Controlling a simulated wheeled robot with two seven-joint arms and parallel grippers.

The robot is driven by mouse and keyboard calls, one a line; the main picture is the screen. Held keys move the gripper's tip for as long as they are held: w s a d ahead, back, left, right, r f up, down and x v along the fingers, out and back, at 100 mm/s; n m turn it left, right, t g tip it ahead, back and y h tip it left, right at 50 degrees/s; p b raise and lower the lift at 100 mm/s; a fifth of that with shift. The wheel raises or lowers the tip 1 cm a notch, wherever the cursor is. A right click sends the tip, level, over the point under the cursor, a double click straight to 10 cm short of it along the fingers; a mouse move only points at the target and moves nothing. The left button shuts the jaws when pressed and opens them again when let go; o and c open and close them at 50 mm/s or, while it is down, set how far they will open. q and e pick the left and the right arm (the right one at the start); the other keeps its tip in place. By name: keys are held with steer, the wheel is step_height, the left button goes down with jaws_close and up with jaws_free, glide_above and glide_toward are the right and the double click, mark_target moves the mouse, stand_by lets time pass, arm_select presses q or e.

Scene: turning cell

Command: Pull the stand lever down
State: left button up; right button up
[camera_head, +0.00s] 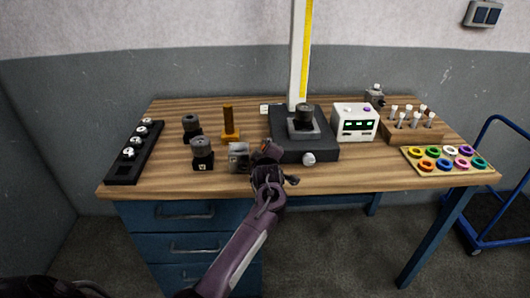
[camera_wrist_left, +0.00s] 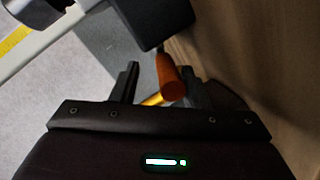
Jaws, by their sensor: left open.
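The stand has a black base (camera_head: 318,153) and a tall white column with a yellow strip (camera_head: 301,50). In the left wrist view its column (camera_wrist_left: 30,45) crosses the upper left. The lever's orange handle (camera_wrist_left: 171,80) shows there between the fingers, closer to the right-hand finger; contact is unclear. My left gripper (camera_head: 267,158) is open at the stand's front left corner, and its two fingers (camera_wrist_left: 160,88) straddle the handle. In the head view the gripper largely hides the lever. My right gripper is not in view.
A grey metal block (camera_head: 238,156) sits close left of my gripper. Dark cylindrical parts (camera_head: 202,152) and an orange post (camera_head: 229,123) stand farther left. A white display box (camera_head: 354,122) stands right of the base. The bench's front edge (camera_head: 330,187) is clear.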

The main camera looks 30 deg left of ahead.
arm_select(q)
steer(key=b+v, duration=0.1)
steer(key=v, duration=0.6)
steer(key=shift+s+d+r, duration=0.1)
steer(key=shift+s+d, duration=0.1)
steer(key=shift+s, duration=0.15)
